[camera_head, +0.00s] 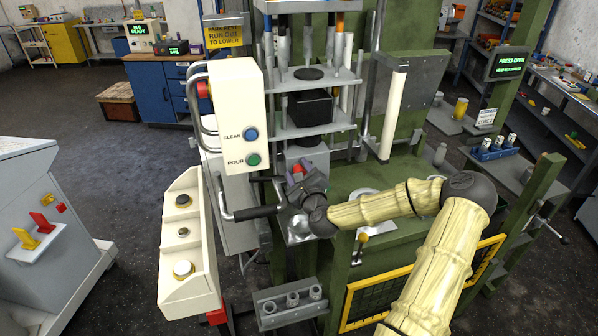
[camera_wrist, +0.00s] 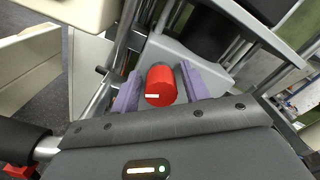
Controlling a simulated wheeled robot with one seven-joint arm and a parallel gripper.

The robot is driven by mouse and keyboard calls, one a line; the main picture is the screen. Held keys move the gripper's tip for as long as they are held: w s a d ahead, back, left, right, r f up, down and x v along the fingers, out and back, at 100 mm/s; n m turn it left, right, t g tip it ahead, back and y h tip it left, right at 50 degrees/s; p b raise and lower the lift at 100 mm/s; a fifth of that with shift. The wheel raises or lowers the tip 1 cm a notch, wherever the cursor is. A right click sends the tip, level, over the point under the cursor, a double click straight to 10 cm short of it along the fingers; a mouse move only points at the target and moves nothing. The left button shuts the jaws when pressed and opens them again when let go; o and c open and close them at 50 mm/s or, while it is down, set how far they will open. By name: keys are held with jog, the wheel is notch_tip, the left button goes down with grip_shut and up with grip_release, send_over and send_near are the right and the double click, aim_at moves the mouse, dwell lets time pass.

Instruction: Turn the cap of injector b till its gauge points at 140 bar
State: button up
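A red cap (camera_wrist: 160,80) with a short white mark on its face stands in the middle of the wrist view. My gripper (camera_wrist: 162,88) has one purple finger on each side of it. The fingers look very near the cap's sides; I cannot tell whether they touch it. In the head view my gripper (camera_head: 300,174) is at the press's lower middle, and a bit of the red cap (camera_head: 298,168) shows there. No label shows which injector this is. No gauge reading can be made out in either view.
A white control box (camera_head: 238,120) with CLEAN and POUR buttons hangs left of the press. A dark-gripped handle (camera_head: 250,212) is close left of my gripper. The green press frame (camera_head: 420,90) and shelves stand close around my arm. Open floor (camera_head: 100,115) lies left.

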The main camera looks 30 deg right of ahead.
jog(key=c, duration=0.8)
jog(key=shift+o, duration=0.2)
jog(key=shift+f+n+b, duration=0.1)
jog(key=shift+n+b, duration=0.2)
jog(key=shift+n, duration=0.1)
jog(key=n+b, duration=0.3)
jog(key=n, duration=0.1)
jog(key=shift+f, duration=0.15)
jog(key=n+b, duration=0.4)
jog(key=n, duration=0.2)
jog(key=shift+n, duration=0.4)
jog(key=o, duration=1)
jog(key=shift+s, duration=0.1)
